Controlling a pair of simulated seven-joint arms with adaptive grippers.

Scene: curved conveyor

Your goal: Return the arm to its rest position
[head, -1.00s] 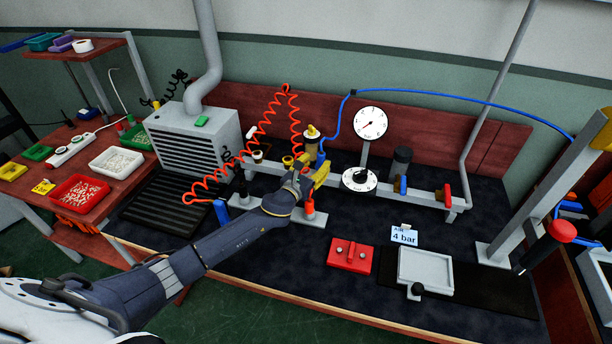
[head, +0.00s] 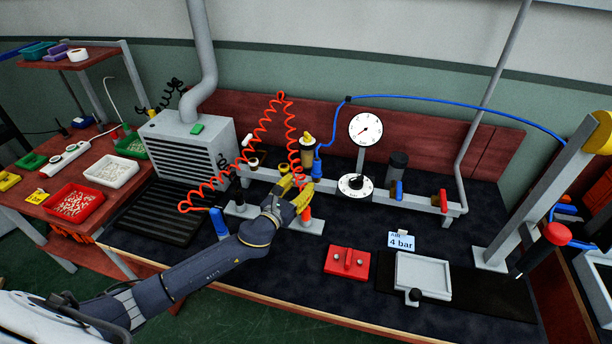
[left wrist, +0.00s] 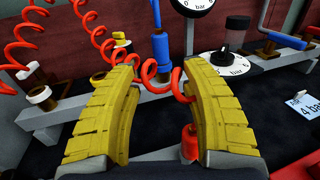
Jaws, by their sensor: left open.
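My left arm reaches in from the lower left in the head view. Its yellow-fingered gripper (head: 292,192) is over the bench, in front of the grey pipe rail. In the left wrist view the two yellow fingers (left wrist: 160,110) stand apart. A red coiled hose (left wrist: 150,75) passes behind the gap between them. I cannot tell whether the hose touches a finger. An orange-red fitting (left wrist: 190,142) shows low in the gap, near the right finger. My right gripper is not in view.
A round gauge (head: 365,128) and a dial (head: 355,186) stand right of the gripper. A blue hose (head: 430,95) arches above. A red block (head: 347,262) and a grey tray (head: 423,275) lie at the front right. A grey vented box (head: 190,140) stands left. The bench front is mostly clear.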

